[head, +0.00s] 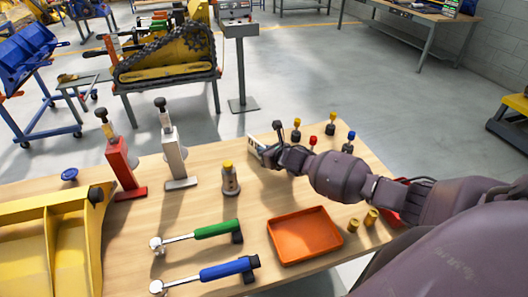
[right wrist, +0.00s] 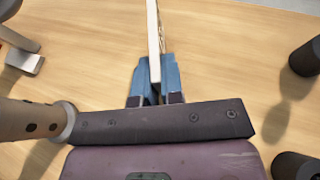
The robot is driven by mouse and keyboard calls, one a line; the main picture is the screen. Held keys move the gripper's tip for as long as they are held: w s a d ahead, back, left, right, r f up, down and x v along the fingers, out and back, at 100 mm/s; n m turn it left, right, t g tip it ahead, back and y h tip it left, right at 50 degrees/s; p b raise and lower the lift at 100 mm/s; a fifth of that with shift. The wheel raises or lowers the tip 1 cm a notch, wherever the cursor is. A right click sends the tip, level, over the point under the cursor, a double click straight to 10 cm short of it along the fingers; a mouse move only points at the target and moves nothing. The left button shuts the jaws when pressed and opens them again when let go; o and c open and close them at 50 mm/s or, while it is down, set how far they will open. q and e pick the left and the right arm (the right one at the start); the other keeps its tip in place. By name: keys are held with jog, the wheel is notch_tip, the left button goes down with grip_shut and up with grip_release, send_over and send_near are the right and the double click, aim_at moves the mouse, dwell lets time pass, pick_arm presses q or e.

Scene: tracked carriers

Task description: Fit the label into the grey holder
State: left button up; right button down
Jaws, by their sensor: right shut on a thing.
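My right gripper (head: 262,151) reaches in from the right over the far part of the wooden table. In the right wrist view its blue fingers (right wrist: 155,82) are shut on a thin white plate, which looks like the label (right wrist: 154,40). The plate stands on edge and points away from the gripper. In the head view the label (head: 252,143) shows only as a small pale strip by the fingers. A light grey upright stand (head: 173,155) with a black-knobbed top is to the left; I cannot tell whether it is the grey holder. My left gripper is out of view.
A red stand (head: 122,165) is left of the grey one. A yellow-capped grey cylinder (head: 230,182) stands near the gripper. Several coloured knobs (head: 313,142) stand behind my arm. An orange tray (head: 304,236) and green- and blue-handled wrenches (head: 215,230) lie in front.

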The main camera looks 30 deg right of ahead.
jog(key=shift+f, duration=0.2)
jog(key=c, duration=1.2)
grip_release()
jog(key=shift+c, duration=0.2)
jog(key=shift+r, duration=0.1)
jog(key=shift+r, duration=0.1)
